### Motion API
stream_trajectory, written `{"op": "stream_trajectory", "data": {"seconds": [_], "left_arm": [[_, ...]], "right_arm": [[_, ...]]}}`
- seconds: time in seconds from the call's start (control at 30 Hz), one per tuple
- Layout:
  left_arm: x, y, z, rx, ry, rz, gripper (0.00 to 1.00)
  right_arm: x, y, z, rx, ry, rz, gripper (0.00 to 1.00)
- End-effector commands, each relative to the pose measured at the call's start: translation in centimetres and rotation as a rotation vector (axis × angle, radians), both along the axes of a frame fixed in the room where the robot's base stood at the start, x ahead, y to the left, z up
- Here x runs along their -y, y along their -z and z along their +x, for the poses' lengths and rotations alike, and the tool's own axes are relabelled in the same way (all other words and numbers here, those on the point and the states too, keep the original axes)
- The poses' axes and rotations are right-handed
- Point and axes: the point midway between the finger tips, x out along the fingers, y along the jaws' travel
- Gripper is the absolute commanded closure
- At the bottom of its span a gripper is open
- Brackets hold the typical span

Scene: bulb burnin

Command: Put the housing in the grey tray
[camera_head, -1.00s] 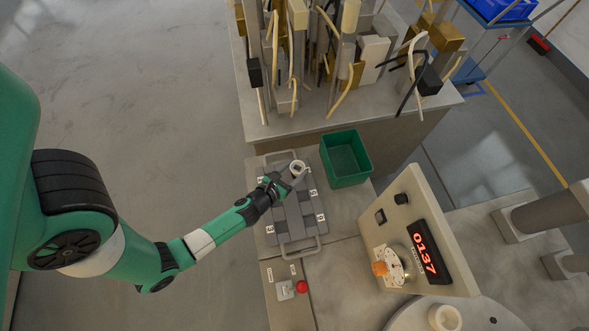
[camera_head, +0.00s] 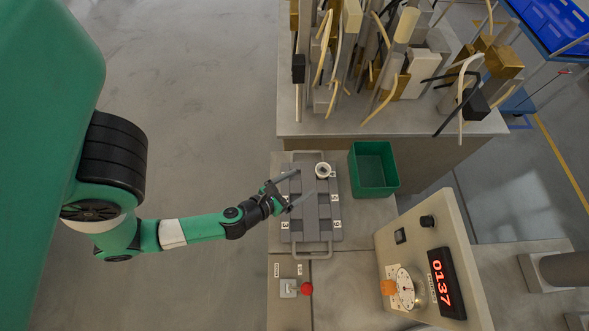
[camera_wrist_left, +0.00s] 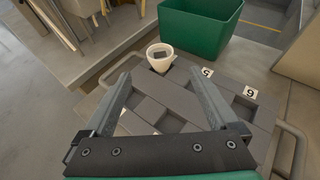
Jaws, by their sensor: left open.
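The housing is a small white cup-like ring (camera_head: 323,170) with a dark square inside. It sits upright at the far right end of the grey tray (camera_head: 318,225); the wrist view shows the housing (camera_wrist_left: 168,66) at the tray's far edge, left of the label 5. How deep it sits in a compartment is hidden. My left gripper (camera_head: 306,182) is open and empty over the tray, just to the near left of the housing. In the wrist view its fingers (camera_wrist_left: 161,73) are spread wide, with the housing beyond their tips. My right gripper is not in view.
A green bin (camera_head: 374,171) stands right of the tray. A control panel with a red 0137 display (camera_head: 446,284) and orange knob is at near right. A switch box with a red button (camera_head: 306,288) is below the tray. A cluttered bench (camera_head: 390,125) stands behind.

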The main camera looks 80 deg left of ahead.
Motion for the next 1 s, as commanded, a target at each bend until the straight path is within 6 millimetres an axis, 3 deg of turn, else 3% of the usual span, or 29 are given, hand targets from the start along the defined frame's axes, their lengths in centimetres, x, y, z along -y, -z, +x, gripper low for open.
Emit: {"op": "stream_trajectory", "data": {"seconds": [0.3, 0.63, 0.73, 0.77, 0.87, 0.97, 1.0], "left_arm": [[1.1, -0.8, -1.6, 0.000, 0.000, 0.000, 0.06], [1.1, -0.8, -1.6, 0.001, -0.001, 0.000, 0.06], [1.3, -1.8, -0.4, 0.025, 0.022, 0.031, 0.06], [1.4, -2.6, 0.4, 0.045, 0.041, 0.054, 0.06], [2.6, -7.6, 5.0, 0.155, 0.142, 0.213, 0.06], [5.2, -16.4, 10.6, 0.316, 0.270, 0.518, 0.06], [6.8, -20.6, 12.4, 0.382, 0.313, 0.680, 0.06]], "right_arm": [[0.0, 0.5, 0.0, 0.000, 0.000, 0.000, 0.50], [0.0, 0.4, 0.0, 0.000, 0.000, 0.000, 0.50], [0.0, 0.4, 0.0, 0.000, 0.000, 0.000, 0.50], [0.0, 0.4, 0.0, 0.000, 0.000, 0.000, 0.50], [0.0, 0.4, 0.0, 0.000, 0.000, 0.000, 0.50], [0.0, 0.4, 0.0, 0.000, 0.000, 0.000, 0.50], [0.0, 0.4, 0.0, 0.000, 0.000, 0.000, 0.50]]}}
